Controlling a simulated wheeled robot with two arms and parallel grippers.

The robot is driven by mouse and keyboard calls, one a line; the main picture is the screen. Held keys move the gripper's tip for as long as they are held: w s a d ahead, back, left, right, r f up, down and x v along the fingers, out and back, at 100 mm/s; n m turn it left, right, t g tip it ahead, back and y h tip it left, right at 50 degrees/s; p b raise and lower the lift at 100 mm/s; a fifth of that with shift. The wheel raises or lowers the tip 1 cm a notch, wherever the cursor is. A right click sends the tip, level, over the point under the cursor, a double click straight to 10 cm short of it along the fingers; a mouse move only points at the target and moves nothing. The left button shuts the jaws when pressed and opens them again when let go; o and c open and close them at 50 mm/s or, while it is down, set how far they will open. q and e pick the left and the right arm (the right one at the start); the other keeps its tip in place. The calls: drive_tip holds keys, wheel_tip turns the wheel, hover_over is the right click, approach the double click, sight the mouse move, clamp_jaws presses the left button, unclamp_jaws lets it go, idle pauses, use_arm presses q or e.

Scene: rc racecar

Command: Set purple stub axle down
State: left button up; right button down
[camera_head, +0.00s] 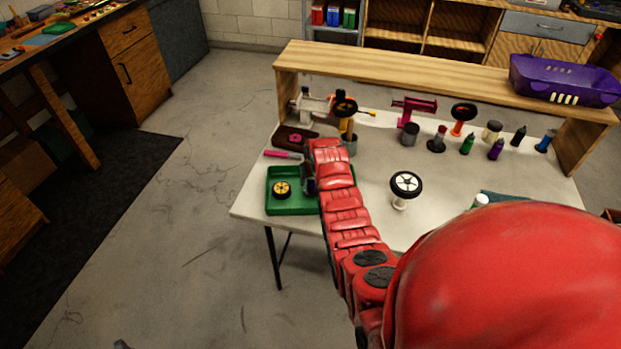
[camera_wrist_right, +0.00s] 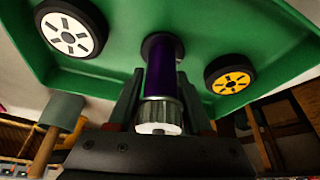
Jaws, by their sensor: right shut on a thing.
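The purple stub axle (camera_wrist_right: 160,75) is between the fingers of my right gripper (camera_wrist_right: 161,92) in the wrist view. It has a dark round end, a grey ribbed collar and a pale tip. My right gripper is shut on it. The dark end is against or just over the floor of the green tray (camera_wrist_right: 235,35); I cannot tell if they touch. In the head view, the gripper (camera_head: 309,180) is over the right side of the green tray (camera_head: 290,208), and the arm hides part of it. My left gripper is not in view.
A yellow-hubbed wheel (camera_head: 282,189) lies in the tray; a white-hubbed wheel (camera_wrist_right: 68,33) shows there in the wrist view. Another white-hubbed wheel (camera_head: 406,184) stands on a holder. Several bottles and parts line the table's back, below a wooden shelf (camera_head: 430,72) with a purple car body (camera_head: 560,80).

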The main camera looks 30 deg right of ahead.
drive_tip(key=shift+f, duration=0.1)
drive_tip(key=shift+f, duration=0.15)
drive_tip(key=shift+c, duration=1.6)
unclamp_jaws()
